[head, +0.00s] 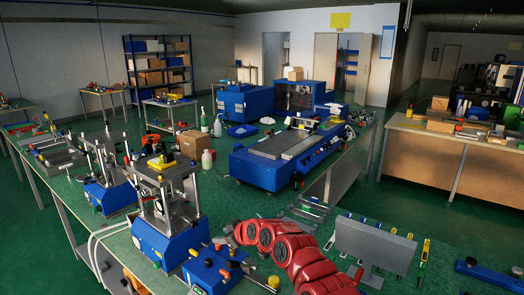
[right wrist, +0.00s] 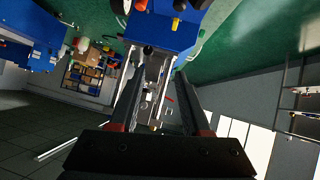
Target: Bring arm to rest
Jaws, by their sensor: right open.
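My right arm (head: 285,248), red and jointed, comes in from the bottom right in the head view and bends left over the bench. My right gripper (head: 222,242) is at its left end, beside the blue-based press (head: 168,240). In the right wrist view the two dark fingers of my right gripper (right wrist: 160,72) stand apart, with nothing held between them. A blue press body (right wrist: 165,30) shows beyond the fingertips there; the exact distance cannot be told. My left arm and gripper are not in view.
A second blue-based press (head: 106,192) stands farther left. A low blue unit (head: 190,272) with coloured knobs lies below the right gripper. A grey panel (head: 373,245) on a stand is right of my arm. A large blue machine (head: 265,165) stands behind.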

